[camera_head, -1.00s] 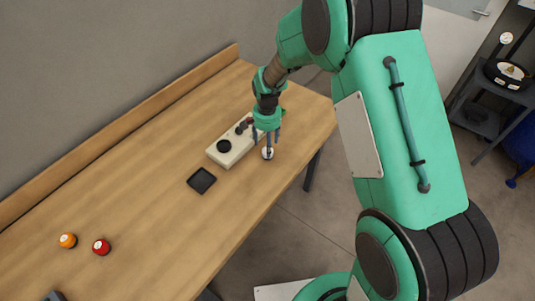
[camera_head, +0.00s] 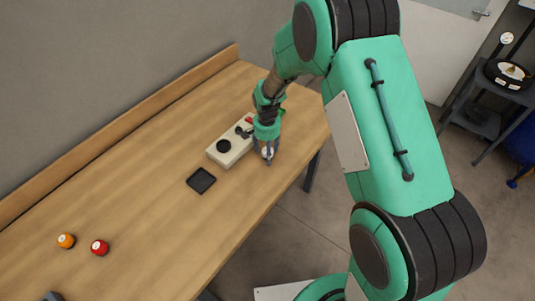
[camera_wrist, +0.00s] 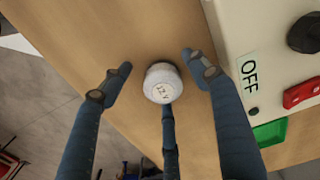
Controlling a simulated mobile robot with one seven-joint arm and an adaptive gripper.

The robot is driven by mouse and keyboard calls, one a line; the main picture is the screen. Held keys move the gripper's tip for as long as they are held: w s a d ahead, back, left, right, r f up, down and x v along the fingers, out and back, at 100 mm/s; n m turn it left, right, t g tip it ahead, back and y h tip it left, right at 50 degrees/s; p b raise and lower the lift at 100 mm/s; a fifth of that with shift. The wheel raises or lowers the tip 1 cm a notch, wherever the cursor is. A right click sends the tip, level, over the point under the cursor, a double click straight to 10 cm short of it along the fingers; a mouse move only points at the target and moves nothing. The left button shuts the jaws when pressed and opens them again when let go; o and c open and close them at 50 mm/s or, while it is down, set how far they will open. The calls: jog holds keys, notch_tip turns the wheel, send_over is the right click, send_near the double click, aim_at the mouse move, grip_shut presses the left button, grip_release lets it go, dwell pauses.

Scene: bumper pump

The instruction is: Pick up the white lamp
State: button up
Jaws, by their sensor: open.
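The white lamp (camera_wrist: 162,83) is a small round white piece with dark lettering on its face. It sits on the wooden table near the front edge, and also shows in the head view (camera_head: 267,152), partly covered by the fingers. My gripper (camera_wrist: 158,88) is open, with one finger left of the lamp, one right of it and a third below it in the wrist view. The fingers stand around the lamp, and it lies between their tips. In the head view my gripper (camera_head: 268,156) reaches down over it. I cannot tell whether any finger touches the lamp.
A pale control box (camera_head: 230,150) with a black knob, a red switch (camera_wrist: 304,94) and a green part (camera_wrist: 270,133) stands close beside my gripper. A black square tray (camera_head: 201,180), an orange lamp (camera_head: 66,241) and a red lamp (camera_head: 99,247) are on the table (camera_head: 150,185).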

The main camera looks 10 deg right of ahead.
jog(key=shift+f, duration=0.25)
dwell(0.3)
jog(key=c, duration=1.3)
